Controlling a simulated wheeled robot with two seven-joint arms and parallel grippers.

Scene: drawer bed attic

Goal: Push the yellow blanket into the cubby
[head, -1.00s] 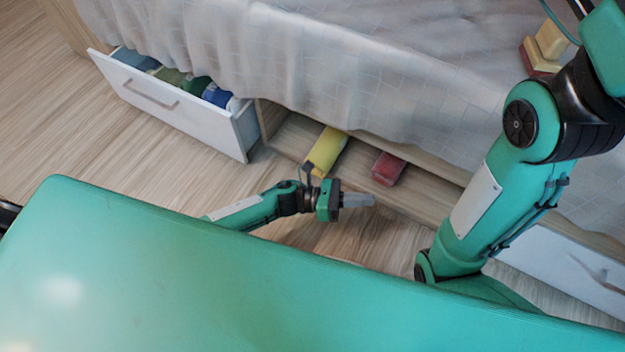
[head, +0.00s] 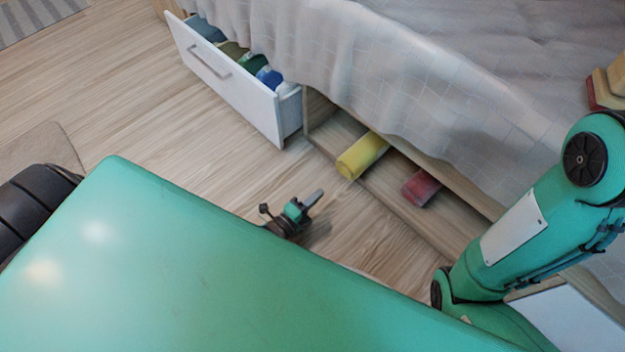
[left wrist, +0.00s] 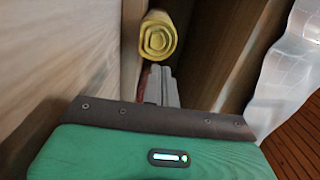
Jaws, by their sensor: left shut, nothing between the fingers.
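The yellow blanket (head: 362,155) is a roll lying in the open cubby (head: 395,198) under the bed, its near end sticking out a little at the front edge. In the left wrist view the blanket (left wrist: 157,37) shows its spiral end, just beyond my fingers. My left gripper (head: 314,198) is shut and empty, low over the floor in front of the cubby and apart from the blanket. It also shows in the left wrist view (left wrist: 162,87). My right arm comes in at the right; its gripper is out of view.
An open white drawer (head: 225,75) with several rolled cloths juts out at the left. A pale bedspread (head: 430,75) hangs over the cubby's top. The wooden floor (head: 130,100) at the left is clear.

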